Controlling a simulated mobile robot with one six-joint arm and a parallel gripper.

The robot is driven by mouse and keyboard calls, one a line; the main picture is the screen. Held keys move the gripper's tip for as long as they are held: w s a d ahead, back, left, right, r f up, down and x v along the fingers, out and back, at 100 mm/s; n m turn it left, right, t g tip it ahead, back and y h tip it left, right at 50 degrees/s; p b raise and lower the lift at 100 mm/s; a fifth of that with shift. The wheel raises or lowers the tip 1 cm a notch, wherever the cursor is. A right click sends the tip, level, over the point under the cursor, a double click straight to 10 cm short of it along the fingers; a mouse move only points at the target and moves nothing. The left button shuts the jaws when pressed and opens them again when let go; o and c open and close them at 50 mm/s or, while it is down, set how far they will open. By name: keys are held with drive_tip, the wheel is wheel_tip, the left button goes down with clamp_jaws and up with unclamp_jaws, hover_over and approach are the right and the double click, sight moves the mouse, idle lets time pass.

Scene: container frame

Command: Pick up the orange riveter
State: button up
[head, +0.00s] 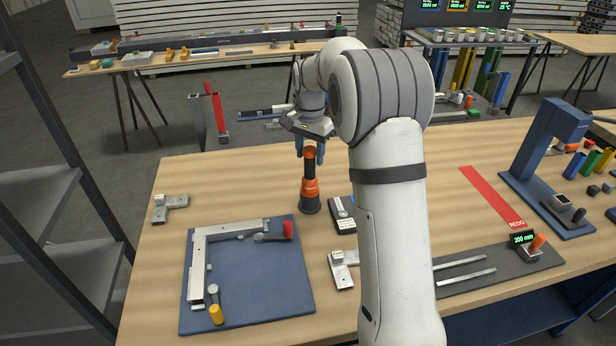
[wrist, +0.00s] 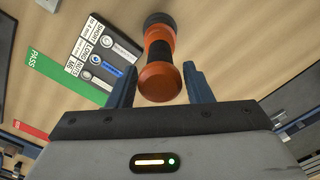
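The orange riveter (head: 310,187) stands upright on the wooden table, with a black base, an orange body and a dark upper part with an orange top. In the wrist view the riveter (wrist: 160,82) has its orange top end between the two blue fingers. My gripper (head: 311,150) is above and around the riveter's top in the head view. In the wrist view my gripper (wrist: 160,84) is open, with a gap visible between the riveter and each finger. My arm hides part of the table to the right of the riveter.
A black labelled box (head: 342,213) stands just right of the riveter. A blue plate (head: 255,300) with a metal frame lies in front left. Metal corner brackets lie at left (head: 170,207) and near the arm (head: 342,270).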

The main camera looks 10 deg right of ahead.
drive_tip(key=c, duration=0.6)
drive_tip(key=shift+r, duration=0.1)
drive_tip(key=shift+c, duration=0.2)
wheel_tip(320, 180, up, 10)
drive_tip(key=shift+b, duration=0.5)
drive_tip(key=o, duration=0.5)
drive_tip(key=c, duration=0.5)
drive_tip(key=shift+s, duration=0.1)
